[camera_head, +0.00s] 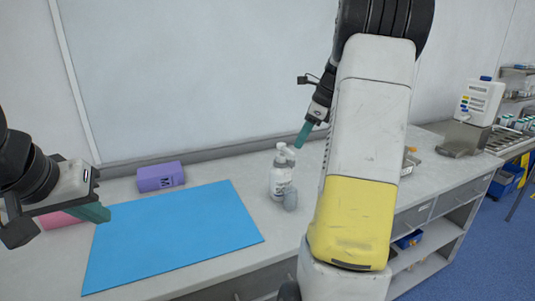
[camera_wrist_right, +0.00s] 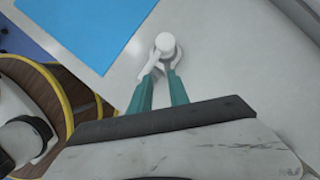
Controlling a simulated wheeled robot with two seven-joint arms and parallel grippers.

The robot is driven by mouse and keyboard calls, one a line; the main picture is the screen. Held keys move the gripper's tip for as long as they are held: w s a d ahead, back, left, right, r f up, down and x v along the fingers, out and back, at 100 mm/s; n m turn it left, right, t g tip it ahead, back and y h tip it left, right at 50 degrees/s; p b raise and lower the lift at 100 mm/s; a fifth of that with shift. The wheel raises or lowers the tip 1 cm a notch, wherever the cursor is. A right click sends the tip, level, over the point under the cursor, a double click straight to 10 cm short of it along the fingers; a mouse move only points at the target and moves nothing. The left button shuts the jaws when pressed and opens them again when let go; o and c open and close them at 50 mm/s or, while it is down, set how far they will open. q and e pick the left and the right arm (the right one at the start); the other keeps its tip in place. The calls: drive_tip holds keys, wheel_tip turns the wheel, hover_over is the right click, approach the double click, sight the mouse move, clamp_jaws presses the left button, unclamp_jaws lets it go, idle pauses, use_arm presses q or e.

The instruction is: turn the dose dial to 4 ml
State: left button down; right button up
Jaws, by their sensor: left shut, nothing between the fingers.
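A white dispenser bottle (camera_head: 280,184) with a printed label stands on the bench right of the blue mat. A grey rounded part (camera_head: 290,200) shows at its lower right side. I cannot make out the dose dial or its markings. My right gripper (camera_head: 303,135) is above and to the right of the bottle top. In the right wrist view its two teal fingers (camera_wrist_right: 159,82) are apart, pointing toward the round white bottle top (camera_wrist_right: 165,44); whether they touch any white part is unclear. My left gripper (camera_head: 96,213) is shut and empty over the mat's left edge.
The blue mat (camera_head: 175,235) lies flat and bare. A purple box (camera_head: 160,177) marked M stands behind it, and a pink item (camera_head: 58,219) is partly hidden by my left gripper. My right arm hides part of the bench.

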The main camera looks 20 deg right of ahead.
sight(293, 161)
drive_tip(key=shift+m, duration=0.6)
drive_tip(key=x, duration=0.2)
drive_tip(key=d+x, duration=0.1)
drive_tip(key=x, duration=0.5)
drive_tip(key=shift+w+d+f, duration=0.3)
drive_tip(key=shift+f, duration=0.05)
clamp_jaws()
